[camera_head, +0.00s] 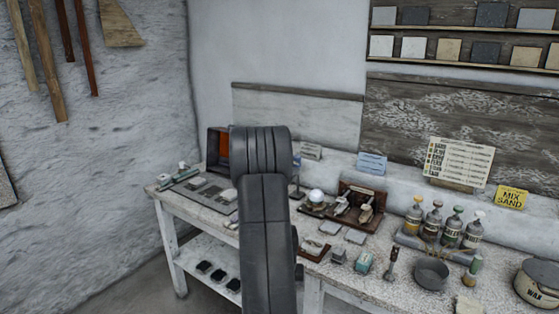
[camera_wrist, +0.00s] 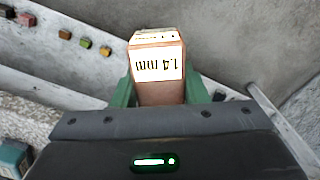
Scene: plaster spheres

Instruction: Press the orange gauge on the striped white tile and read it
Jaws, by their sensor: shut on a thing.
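In the wrist view, my gripper (camera_wrist: 160,97) has its green fingers shut on the gauge (camera_wrist: 158,92), a block with orange-brown sides and a lit white face. The face reads "1.4 mm", upside down in this view. No tile shows touching the gauge in the wrist view. In the head view my dark arm hides the gripper and the gauge. Pale flat tiles lie on the bench, one of them a grey-white tile (camera_head: 329,228) right of my arm. I cannot make out which tile is striped.
The speckled bench (camera_head: 400,277) carries a wooden stand (camera_head: 362,205), several capped bottles (camera_head: 437,219), a grey bowl (camera_head: 431,273) and a wax tub (camera_head: 540,284). A dark board with tiles (camera_head: 207,194) lies left of my arm. Small coloured blocks (camera_wrist: 85,43) show in the wrist view.

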